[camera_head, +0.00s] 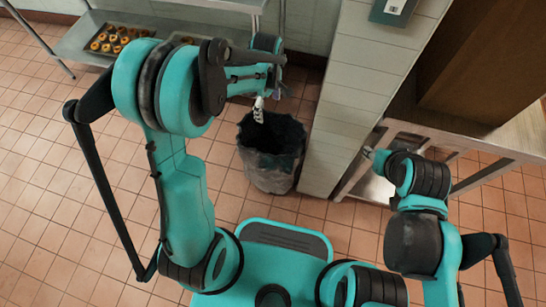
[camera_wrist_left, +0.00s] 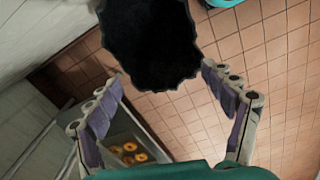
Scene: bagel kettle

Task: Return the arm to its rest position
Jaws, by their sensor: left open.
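My left gripper (camera_head: 262,103) is raised above the dark bin (camera_head: 270,178) in the head view, and its pale fingertip overlaps the bin's far rim. In the left wrist view the two fingers of my left gripper (camera_wrist_left: 163,74) are spread wide with nothing between them. The bin's black opening (camera_wrist_left: 152,40) lies beyond the fingertips. My right arm is folded at the right of the head view. Only a small part at its end (camera_head: 376,157) shows, beside the tiled pillar, and its jaws cannot be made out.
A metal shelf (camera_head: 72,42) at the back left carries a tray of bagels (camera_head: 113,39). A tiled pillar (camera_head: 350,100) stands just right of the bin. A counter (camera_head: 470,133) with a brown box (camera_head: 490,62) is at the right. The tiled floor (camera_head: 50,190) at the left is clear.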

